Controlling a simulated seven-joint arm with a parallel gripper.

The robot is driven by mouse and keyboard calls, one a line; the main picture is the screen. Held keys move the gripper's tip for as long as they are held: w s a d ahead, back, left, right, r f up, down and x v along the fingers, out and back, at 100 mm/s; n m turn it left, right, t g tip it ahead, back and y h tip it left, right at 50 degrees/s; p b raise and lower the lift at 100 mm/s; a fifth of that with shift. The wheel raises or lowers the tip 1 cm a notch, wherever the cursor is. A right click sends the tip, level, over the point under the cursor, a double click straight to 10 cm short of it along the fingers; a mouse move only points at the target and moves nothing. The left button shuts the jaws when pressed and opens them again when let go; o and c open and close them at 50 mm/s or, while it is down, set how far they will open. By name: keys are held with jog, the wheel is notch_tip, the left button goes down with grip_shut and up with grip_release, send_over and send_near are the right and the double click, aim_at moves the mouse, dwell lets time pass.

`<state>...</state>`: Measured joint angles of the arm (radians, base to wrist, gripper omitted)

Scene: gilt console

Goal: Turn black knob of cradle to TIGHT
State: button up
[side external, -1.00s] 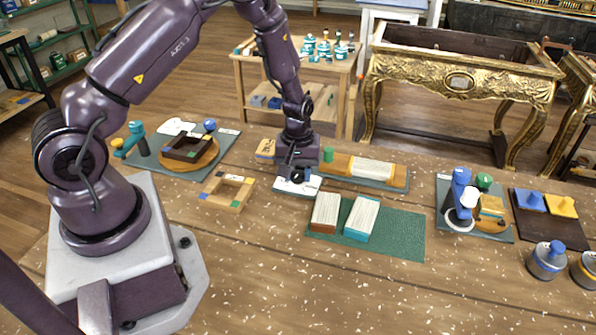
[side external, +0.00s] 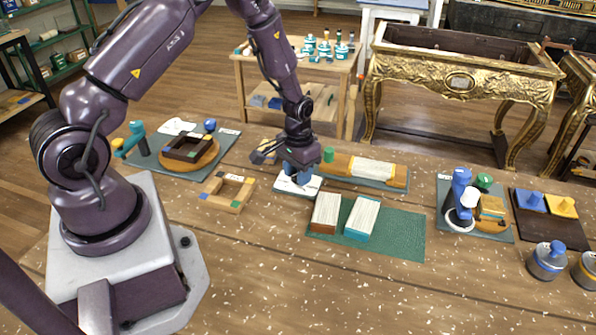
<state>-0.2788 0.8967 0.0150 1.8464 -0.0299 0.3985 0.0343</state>
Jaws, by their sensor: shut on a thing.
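The cradle (side external: 365,184) lies near the back of the bench, a long grey base with a wooden bar and a pale white-topped piece (side external: 372,168) on it. A green knob (side external: 328,155) stands on the bar. My gripper (side external: 298,173) is at the cradle's left end, pointing down and shut on what appears to be the black knob, which its dark body hides. A blue part (side external: 303,174) shows just below my gripper, above a white card (side external: 297,187). The card's markings are too small to read, so the knob's setting cannot be told.
A wooden frame (side external: 228,192) lies to the left. Two white-topped blocks (side external: 326,212) (side external: 362,217) stand on a green mat (side external: 402,235) in front. A turntable board with a dark frame (side external: 188,147) is at back left. The front of the bench is clear.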

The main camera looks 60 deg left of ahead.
dwell(0.4)
jog(key=o, duration=0.9)
jog(key=shift+r, duration=0.1)
notch_tip(320, 180, up, 13)
jog(key=shift+f, duration=0.1)
